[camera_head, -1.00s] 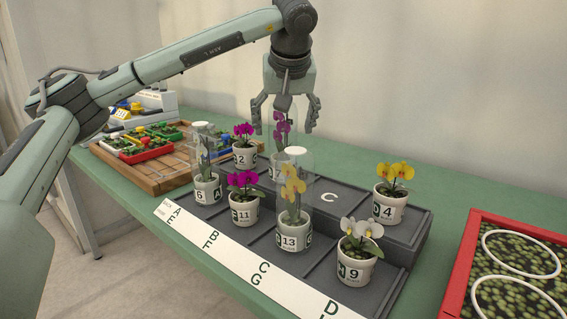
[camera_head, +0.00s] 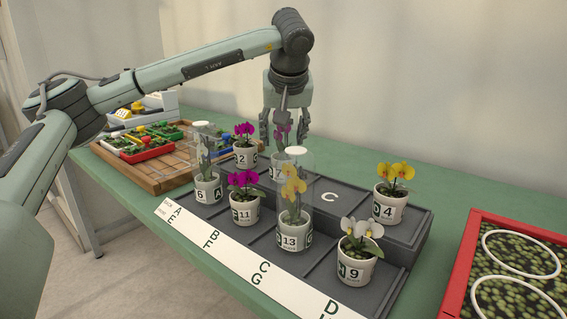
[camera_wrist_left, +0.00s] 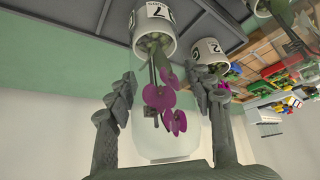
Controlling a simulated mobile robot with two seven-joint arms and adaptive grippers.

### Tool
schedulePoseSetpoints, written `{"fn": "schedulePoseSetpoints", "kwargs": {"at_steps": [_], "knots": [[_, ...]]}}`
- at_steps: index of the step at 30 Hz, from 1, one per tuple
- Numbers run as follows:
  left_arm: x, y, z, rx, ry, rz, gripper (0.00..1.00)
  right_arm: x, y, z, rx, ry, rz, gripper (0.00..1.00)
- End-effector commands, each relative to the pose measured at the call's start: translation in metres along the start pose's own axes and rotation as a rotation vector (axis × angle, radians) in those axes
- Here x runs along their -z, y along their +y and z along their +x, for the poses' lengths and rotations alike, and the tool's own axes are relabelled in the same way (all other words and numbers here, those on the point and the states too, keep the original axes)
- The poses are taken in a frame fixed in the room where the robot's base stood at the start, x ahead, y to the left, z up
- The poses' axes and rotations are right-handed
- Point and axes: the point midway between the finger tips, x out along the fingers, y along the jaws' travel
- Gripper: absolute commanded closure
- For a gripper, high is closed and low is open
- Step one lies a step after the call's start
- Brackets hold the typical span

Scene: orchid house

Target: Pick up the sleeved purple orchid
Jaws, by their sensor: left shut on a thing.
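The sleeved purple orchid (camera_head: 277,170) stands in a white pot in the back row of the stepped tray, partly hidden behind the sleeved yellow orchid and my gripper. In the left wrist view, its pot (camera_wrist_left: 156,32) is marked 7, and purple flowers show inside a clear sleeve. My left gripper (camera_head: 284,142) points down over it from above, its fingers on either side of the sleeve. It is shut on the sleeve; the pot still appears to be in its place on the tray. My right gripper is not in view.
Sleeved yellow orchid 13 (camera_head: 294,236) stands close in front. Purple orchids 2 (camera_head: 245,157) and 11 (camera_head: 245,213) and sleeved plant 6 (camera_head: 207,190) are to the left. Yellow 4 (camera_head: 389,210) and white 9 (camera_head: 355,270) are right. Slot C (camera_head: 331,197) is empty.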

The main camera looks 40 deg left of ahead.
Motion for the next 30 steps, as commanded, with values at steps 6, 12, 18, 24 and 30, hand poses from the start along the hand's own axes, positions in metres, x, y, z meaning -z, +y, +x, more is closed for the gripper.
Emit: {"fn": "schedulePoseSetpoints", "kwargs": {"at_steps": [6, 12, 18, 24, 30], "knots": [[0.0, 0.0, 0.0, 0.0, 0.001, 0.0, 0.99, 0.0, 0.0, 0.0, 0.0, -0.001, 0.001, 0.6], [0.004, 0.0, -0.006, -0.001, 0.002, -0.001, 1.0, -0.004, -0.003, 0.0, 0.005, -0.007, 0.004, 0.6], [0.023, 0.001, -0.036, -0.004, 0.003, -0.003, 1.0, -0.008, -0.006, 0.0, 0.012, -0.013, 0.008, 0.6], [0.043, 0.001, -0.068, -0.003, 0.001, 0.0, 1.0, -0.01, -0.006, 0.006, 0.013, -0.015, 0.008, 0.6], [0.047, 0.011, -0.086, -0.023, 0.0, 0.034, 0.99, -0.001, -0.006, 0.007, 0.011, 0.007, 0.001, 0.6]]}}
